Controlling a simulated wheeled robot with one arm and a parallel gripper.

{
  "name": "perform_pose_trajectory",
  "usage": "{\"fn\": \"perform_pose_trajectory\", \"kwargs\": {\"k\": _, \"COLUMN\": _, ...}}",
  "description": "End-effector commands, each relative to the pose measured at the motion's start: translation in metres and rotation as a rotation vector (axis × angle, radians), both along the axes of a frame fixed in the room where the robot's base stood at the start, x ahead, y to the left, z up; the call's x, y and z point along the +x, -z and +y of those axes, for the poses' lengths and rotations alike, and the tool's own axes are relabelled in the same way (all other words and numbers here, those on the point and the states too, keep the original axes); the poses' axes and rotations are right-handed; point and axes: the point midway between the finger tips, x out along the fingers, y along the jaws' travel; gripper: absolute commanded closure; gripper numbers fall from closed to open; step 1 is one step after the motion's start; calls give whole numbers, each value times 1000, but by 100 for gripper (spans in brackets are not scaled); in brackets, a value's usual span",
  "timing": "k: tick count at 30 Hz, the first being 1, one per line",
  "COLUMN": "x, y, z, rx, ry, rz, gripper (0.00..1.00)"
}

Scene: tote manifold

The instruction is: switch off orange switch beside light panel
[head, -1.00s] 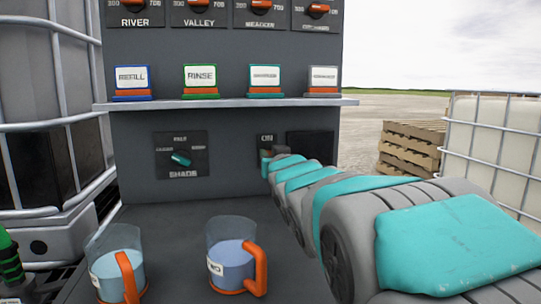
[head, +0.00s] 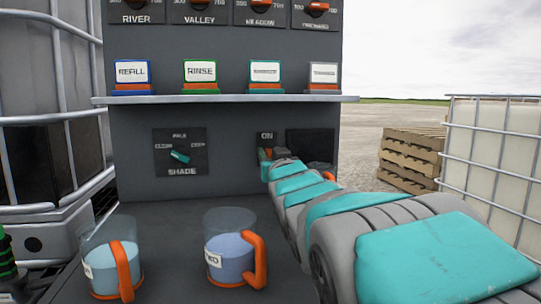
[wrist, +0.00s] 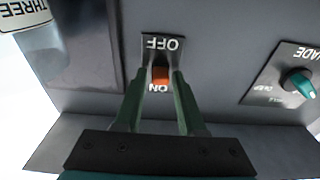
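The orange switch (wrist: 160,75) sits on a small dark plate between an OFF label and an ON label in the wrist view, where the lettering is upside down. The switch covers the part of the plate nearer ON. My gripper (wrist: 157,76) is open, with one green finger on each side of the switch; I cannot tell whether they touch it. In the head view my gripper (head: 276,155) is at the plate, under the ON label (head: 266,136), and mostly hides the switch. The dark light panel (head: 310,143) is just right of it, and left in the wrist view (wrist: 85,45).
A SHADE dial (head: 180,156) with a teal knob is left of the switch. A shelf (head: 225,99) with several labelled cards juts out above. Two measuring jugs with orange handles, one at the left (head: 113,268) and one nearer the middle (head: 230,258), stand on the counter.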

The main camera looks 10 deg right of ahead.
Motion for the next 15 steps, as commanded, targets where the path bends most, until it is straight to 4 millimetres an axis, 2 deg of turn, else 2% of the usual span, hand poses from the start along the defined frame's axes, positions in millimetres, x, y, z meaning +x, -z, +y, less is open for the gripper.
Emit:
{"fn": "perform_pose_trajectory", "kwargs": {"k": 1, "x": 0, "y": 0, "z": 0, "rx": 0, "ry": 0, "rz": 0, "gripper": 54}}
{"fn": "perform_pose_trajectory", "kwargs": {"k": 3, "x": 0, "y": 0, "z": 0, "rx": 0, "ry": 0, "rz": 0, "gripper": 46}}
{"fn": "perform_pose_trajectory", "kwargs": {"k": 4, "x": 0, "y": 0, "z": 0, "rx": 0, "ry": 0, "rz": 0, "gripper": 45}}
{"fn": "perform_pose_trajectory", "kwargs": {"k": 11, "x": 0, "y": 0, "z": 0, "rx": 0, "ry": 0, "rz": 0, "gripper": 45}}
{"fn": "perform_pose_trajectory", "kwargs": {"k": 15, "x": 0, "y": -7, "z": 0, "rx": 1, "ry": 0, "rz": 0, "gripper": 45}}
